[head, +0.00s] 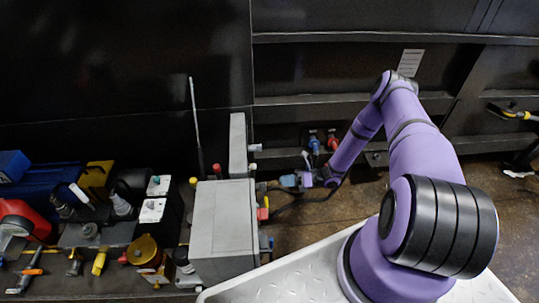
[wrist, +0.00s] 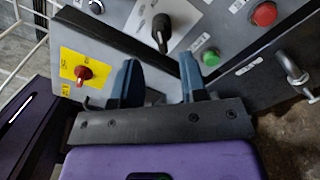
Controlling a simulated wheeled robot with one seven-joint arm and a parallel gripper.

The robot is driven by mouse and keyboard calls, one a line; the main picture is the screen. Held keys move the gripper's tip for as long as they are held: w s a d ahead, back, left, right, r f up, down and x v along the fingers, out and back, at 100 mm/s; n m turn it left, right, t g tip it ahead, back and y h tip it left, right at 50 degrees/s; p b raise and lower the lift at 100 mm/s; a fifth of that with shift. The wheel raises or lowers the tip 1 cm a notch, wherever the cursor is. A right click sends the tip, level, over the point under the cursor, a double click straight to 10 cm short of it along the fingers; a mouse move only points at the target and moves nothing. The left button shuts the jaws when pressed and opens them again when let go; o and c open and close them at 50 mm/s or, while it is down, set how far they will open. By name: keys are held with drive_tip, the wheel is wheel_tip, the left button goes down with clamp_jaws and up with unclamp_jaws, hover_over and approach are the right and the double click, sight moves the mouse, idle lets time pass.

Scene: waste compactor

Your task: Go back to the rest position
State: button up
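My gripper (head: 299,182) is at the end of my purple arm in the head view, low beside the right side of a grey control box (head: 222,225). In the wrist view my gripper (wrist: 160,78) shows two blue-grey fingers with a clear gap between them and nothing held. The control panel (wrist: 225,30) fills the upper part of that view, just beyond the fingers. A black rotary knob (wrist: 161,30) sits ahead of the gap. A red knob on a yellow plate (wrist: 82,74) is left of the fingers. I cannot tell whether the fingers touch the panel.
A green button (wrist: 211,57), a red button (wrist: 264,14) and a metal latch (wrist: 292,72) are on the panel's right. Tools and valves, including a brass cylinder (head: 145,252), crowd the left. Dark compactor walls (head: 350,70) stand behind. Brown floor (head: 300,232) shows below my gripper.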

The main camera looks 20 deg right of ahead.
wheel_tip(320, 180, up, 31)
drive_tip(key=w+n+g+h, duration=0.2)
drive_tip(key=n+g+h, duration=0.5)
drive_tip(key=n, duration=0.8)
drive_tip(key=s+a+r+n+h, duration=0.1)
drive_tip(key=s+r+n+h, duration=0.2)
drive_tip(key=r, duration=0.6)
drive_tip(key=s+a+r+n+h, duration=0.2)
drive_tip(key=s+r+n, duration=0.25)
drive_tip(key=r, duration=0.35)
drive_tip(key=s+r+n+t+h, duration=0.2)
drive_tip(key=s+r, duration=0.5)
drive_tip(key=s, duration=0.4)
drive_tip(key=s+r+n+t+h, duration=0.3)
drive_tip(key=s+r+n, duration=0.3)
drive_tip(key=s, duration=0.5)
drive_tip(key=shift+r+t, duration=0.8)
drive_tip(key=shift+r, duration=0.15)
